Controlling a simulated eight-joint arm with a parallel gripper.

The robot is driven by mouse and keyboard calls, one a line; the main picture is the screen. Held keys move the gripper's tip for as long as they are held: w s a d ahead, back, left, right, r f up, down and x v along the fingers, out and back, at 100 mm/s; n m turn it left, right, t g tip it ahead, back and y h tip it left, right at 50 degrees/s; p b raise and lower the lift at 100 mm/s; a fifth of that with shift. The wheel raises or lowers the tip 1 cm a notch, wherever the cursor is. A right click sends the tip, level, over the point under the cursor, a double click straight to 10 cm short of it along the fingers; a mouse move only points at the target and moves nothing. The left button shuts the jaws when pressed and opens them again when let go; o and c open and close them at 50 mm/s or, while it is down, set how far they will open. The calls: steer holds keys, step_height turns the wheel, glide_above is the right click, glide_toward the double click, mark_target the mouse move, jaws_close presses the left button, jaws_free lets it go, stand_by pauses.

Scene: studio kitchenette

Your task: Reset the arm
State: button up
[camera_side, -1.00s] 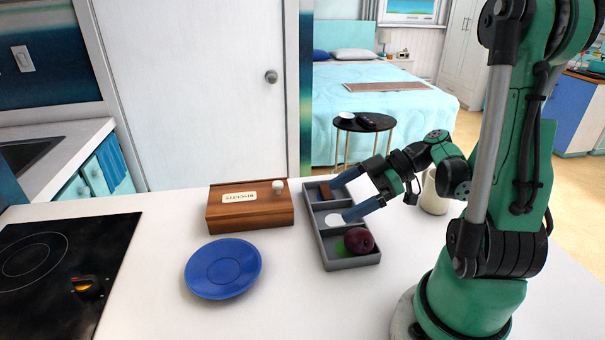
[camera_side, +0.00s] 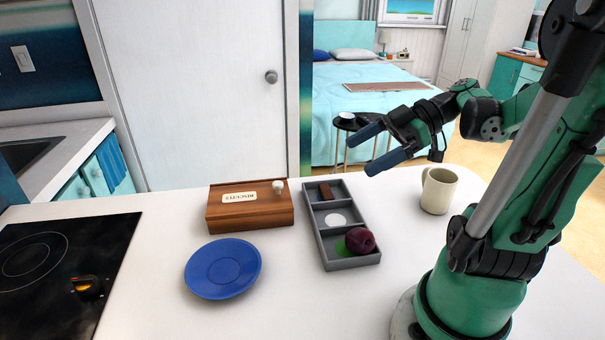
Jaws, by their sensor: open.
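My gripper (camera_side: 366,150) is open and empty, with its two blue fingers spread apart. It is raised above the counter, up and to the right of the grey tray (camera_side: 325,243), and touches nothing. The tray has three compartments. A brown block (camera_side: 325,191) lies in the far one, a white round piece (camera_side: 336,220) in the middle one. A dark purple fruit-like ball (camera_side: 360,240) and a green piece (camera_side: 341,247) are in the near one.
A cream mug (camera_side: 439,191) stands right of the tray. A wooden biscuit box (camera_side: 250,208) with a white knob and a blue plate (camera_side: 222,268) are to the left. A black stove top (camera_side: 60,270) is at the far left. The front middle counter is clear.

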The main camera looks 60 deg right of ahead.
steer(key=shift+r, duration=0.15)
steer(key=w+a+f+m+g+h, duration=0.1)
steer(key=w+a+f+m+h, duration=0.3)
steer(key=w+a+m+h, duration=0.3)
steer(key=a+m+h, duration=0.1)
steer(key=a+m, duration=0.1)
steer(key=a, duration=0.1)
steer(key=shift+a+h, duration=0.2)
steer(key=shift+h, duration=0.1)
